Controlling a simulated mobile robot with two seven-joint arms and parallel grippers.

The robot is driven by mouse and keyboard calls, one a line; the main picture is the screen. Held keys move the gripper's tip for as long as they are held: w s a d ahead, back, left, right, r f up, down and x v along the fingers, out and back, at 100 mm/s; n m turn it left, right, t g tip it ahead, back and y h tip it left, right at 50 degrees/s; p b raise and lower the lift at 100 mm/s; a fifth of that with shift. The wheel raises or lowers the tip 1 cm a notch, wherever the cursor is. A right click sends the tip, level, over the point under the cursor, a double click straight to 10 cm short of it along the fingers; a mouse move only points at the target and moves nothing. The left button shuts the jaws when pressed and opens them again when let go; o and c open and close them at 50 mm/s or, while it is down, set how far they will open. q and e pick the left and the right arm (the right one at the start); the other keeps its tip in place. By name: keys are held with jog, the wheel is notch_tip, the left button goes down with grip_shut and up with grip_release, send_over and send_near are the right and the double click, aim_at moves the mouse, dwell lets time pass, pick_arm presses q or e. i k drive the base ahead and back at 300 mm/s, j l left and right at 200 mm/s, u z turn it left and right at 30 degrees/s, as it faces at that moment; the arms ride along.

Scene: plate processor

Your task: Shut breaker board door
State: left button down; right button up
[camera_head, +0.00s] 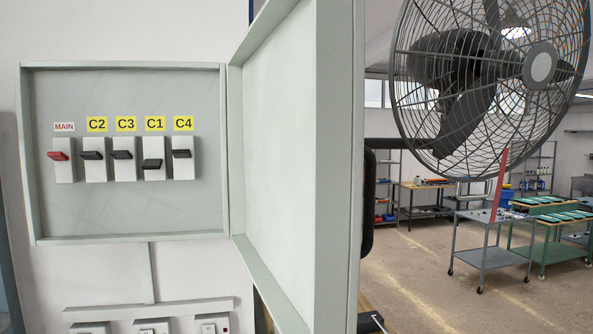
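The breaker board (200,218) is a grey-green shallow box on the white wall at the left. Its door (280,150) is hinged on the box's right side and stands wide open, swung out towards me. Inside are a red-levered MAIN switch (63,160) and several black-levered switches, labelled C2 (94,160), C3 (124,159), C1 (154,164) and C4 (182,158). The C1 lever sits lower than the others. Neither gripper can be made out. The door hides what is directly behind it.
A large caged fan (470,80) is at the upper right. A dark curved bar (368,200) and a small black piece (371,322) show past the door's right edge; I cannot tell what they are. Smaller switches (152,327) sit below the board. A grey cart (495,255) stands farther back.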

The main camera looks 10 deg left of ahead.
aim_at(298, 151)
jog(key=i+l+u, duration=0.25)
jog(key=u, duration=0.15)
jog(key=i+l+u, duration=0.15)
jog(key=l+u, duration=0.2)
jog(key=i+l+u, duration=0.15)
jog(key=l+u, duration=0.25)
